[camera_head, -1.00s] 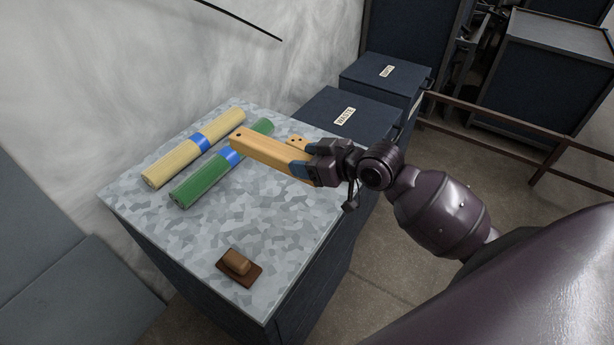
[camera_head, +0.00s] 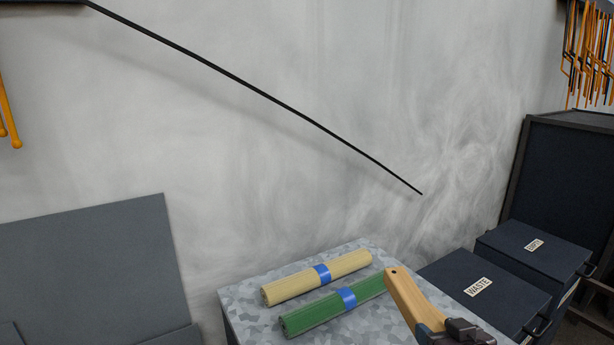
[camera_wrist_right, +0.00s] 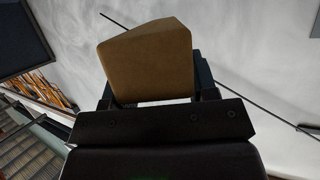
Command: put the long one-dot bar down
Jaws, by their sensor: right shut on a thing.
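The long one-dot bar (camera_head: 408,302) is pale orange wood with one dark dot near its far end. My right gripper (camera_head: 436,334) is shut on its near end, at the bottom edge of the head view. The bar overlaps the right end of the green roll in the picture; I cannot tell its height above the table. In the right wrist view the bar (camera_wrist_right: 147,62) shows as a brown block between the fingers. My left gripper is not in view.
A grey mottled tabletop (camera_head: 245,325) carries a cream roll (camera_head: 295,285) and a green roll (camera_head: 320,311), each with a blue band. Dark waste bins (camera_head: 490,270) stand to the right. A pale wall (camera_head: 250,160) is behind, with a thin black rod (camera_head: 310,122) across it.

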